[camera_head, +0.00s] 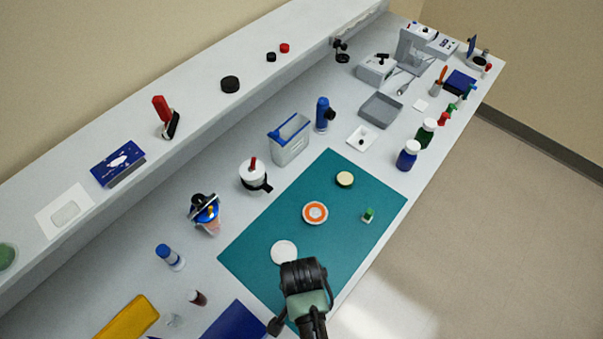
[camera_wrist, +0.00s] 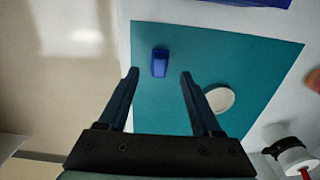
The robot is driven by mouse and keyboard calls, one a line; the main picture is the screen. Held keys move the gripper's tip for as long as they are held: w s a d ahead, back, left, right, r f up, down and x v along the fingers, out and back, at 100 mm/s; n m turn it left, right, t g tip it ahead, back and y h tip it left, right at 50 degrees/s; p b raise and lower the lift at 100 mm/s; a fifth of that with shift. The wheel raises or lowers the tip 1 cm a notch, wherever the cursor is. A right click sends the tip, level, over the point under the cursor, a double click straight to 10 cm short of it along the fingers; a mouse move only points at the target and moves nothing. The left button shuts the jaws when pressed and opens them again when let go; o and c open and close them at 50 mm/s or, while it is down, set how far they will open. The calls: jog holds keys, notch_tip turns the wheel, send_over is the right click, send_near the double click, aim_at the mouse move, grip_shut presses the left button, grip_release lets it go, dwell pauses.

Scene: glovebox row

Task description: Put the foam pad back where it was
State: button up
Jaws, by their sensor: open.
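My gripper (camera_wrist: 160,74) is open over the teal mat (camera_wrist: 245,60), its fingers apart and nothing held. A small blue block (camera_wrist: 160,62) lies on the mat between and just beyond the fingertips in the wrist view; I cannot tell its height gap to them. In the head view my gripper (camera_head: 303,282) covers the near end of the mat (camera_head: 250,250), and the block is hidden. A pale round disc (camera_head: 284,251) lies beside it, partly behind the right finger in the wrist view (camera_wrist: 220,99). I cannot tell for certain which thing is the foam pad.
On the mat also lie an orange-and-white disc (camera_head: 315,213), a cream-topped round piece (camera_head: 344,180) and a small green-topped item (camera_head: 368,215). A white jar (camera_head: 253,176) and an open-topped container (camera_head: 290,140) stand behind. A blue flat item (camera_head: 238,321) lies left of the mat.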

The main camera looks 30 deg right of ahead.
jog(key=w+r+n+t+h, duration=0.15)
jog(key=w+r+t, duration=0.25)
jog(key=w+r, duration=0.65)
jog(key=w+a+r+n+t, duration=0.1)
jog(key=w+r+n+t, duration=0.3)
jog(key=r, duration=1.1)
jog(key=w+r+n+t+h, duration=0.1)
jog(key=w+r+t, duration=0.4)
jog(key=w+r, duration=0.6)
jog(key=s+a+r+n+t, duration=0.1)
jog(key=a+r+t, duration=0.15)
jog(key=r, duration=0.65)
jog(key=s+a+r+n+t+y, duration=0.1)
jog(key=s+r+n+t, duration=0.15)
jog(key=r, duration=0.65)
jog(key=s+a+r+n+t, duration=0.1)
jog(key=r+t, duration=0.2)
jog(key=r, duration=0.6)
jog(key=s+a+r+n+t, duration=0.1)
jog(key=s+r+t, duration=0.2)
jog(key=s+r, duration=0.2)
jog(key=s+a+r+n+t+y, duration=0.1)
jog(key=s+a+r+n+t, duration=0.1)
jog(key=s+r, duration=0.3)
notch_tip(320, 180, up, 5)
jog(key=shift+a+f+t, duration=0.2)
jog(key=shift+t, duration=0.5)
jog(key=shift+f, duration=0.1)
